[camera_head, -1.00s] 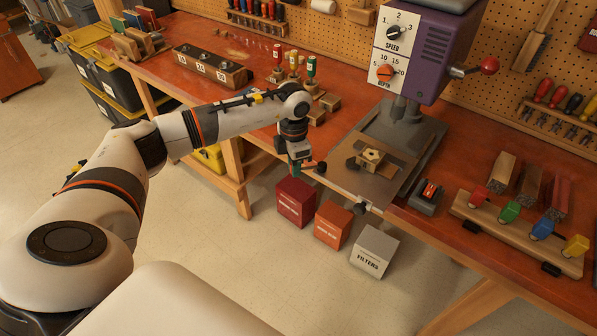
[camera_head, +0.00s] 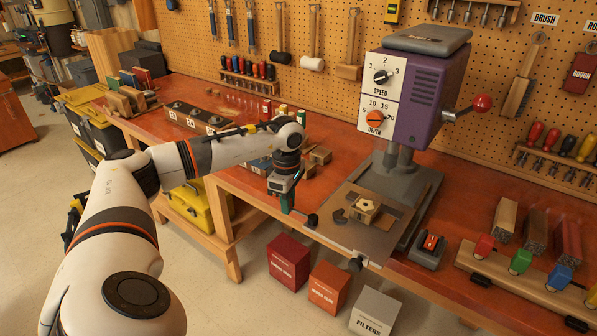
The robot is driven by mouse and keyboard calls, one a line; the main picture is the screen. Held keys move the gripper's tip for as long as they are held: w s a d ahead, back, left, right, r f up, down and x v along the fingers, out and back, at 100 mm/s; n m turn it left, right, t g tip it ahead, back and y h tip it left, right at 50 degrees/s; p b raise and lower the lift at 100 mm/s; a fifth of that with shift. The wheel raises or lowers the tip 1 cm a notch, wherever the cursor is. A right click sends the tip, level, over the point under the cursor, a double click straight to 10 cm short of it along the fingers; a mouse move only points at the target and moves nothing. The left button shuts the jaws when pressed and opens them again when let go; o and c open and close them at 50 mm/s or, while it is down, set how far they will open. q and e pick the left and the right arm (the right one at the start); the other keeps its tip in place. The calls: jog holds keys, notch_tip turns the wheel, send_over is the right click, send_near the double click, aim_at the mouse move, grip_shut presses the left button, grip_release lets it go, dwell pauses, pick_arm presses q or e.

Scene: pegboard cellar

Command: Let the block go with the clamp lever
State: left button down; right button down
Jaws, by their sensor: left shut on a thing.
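A light wooden block (camera_head: 363,212) with a hole in its top sits on the grey metal table of the drill press. A dark clamp piece (camera_head: 340,216) lies just left of it, with a small gap showing between them. The clamp lever (camera_head: 311,220) is at the table's left front edge, with a dark knob-like end. My left gripper (camera_head: 286,203) points down at that edge, shut on what looks like the lever's green handle; the fingertips are small and the contact is hard to see. My right gripper is out of view.
The purple drill press (camera_head: 425,85) stands behind the block, its red-knobbed handle sticking out right. A small dark switch box (camera_head: 429,249) and a rack of colored clamps (camera_head: 520,283) lie to the right. Red, orange and grey boxes stand below the bench edge.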

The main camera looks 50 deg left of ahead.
pick_arm(q)
jog(key=shift+w+r+m, duration=0.1)
jog(key=shift+w+m, duration=0.1)
jog(key=shift+m, duration=0.1)
dwell(0.4)
jog(key=c, duration=1.3)
grip_release()
notch_tip(320, 180, up, 12)
jog(key=b, duration=0.2)
